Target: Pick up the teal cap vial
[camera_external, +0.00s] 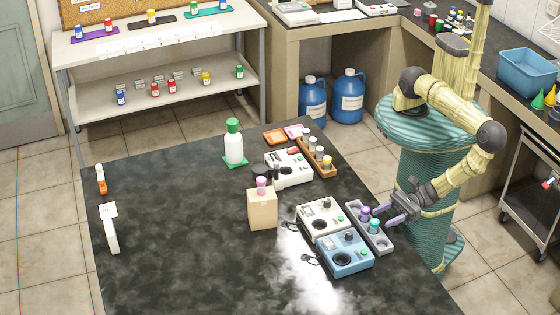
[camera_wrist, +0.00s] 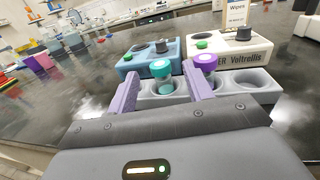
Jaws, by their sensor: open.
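The teal cap vial (camera_wrist: 161,71) stands upright in a slot of a grey rack (camera_wrist: 250,82). In the external view the teal cap vial (camera_external: 374,226) is in the rack (camera_external: 386,246) beside the purple cap vial (camera_external: 366,212). My gripper (camera_wrist: 162,92) is open with purple fingers. In the wrist view the teal vial shows between the fingertips, and its lower part is inside the rack. The right finger partly covers the purple cap vial (camera_wrist: 206,64). In the external view my gripper (camera_external: 382,221) is at the rack's right side. I cannot tell whether the fingers touch the vial.
A blue device (camera_external: 345,254) and a white device (camera_external: 323,220) stand directly left of the rack. A tan box (camera_external: 262,210), a green-capped bottle (camera_external: 234,145) and another vial rack (camera_external: 318,158) are farther off. The left part of the dark table (camera_external: 170,240) is mostly clear.

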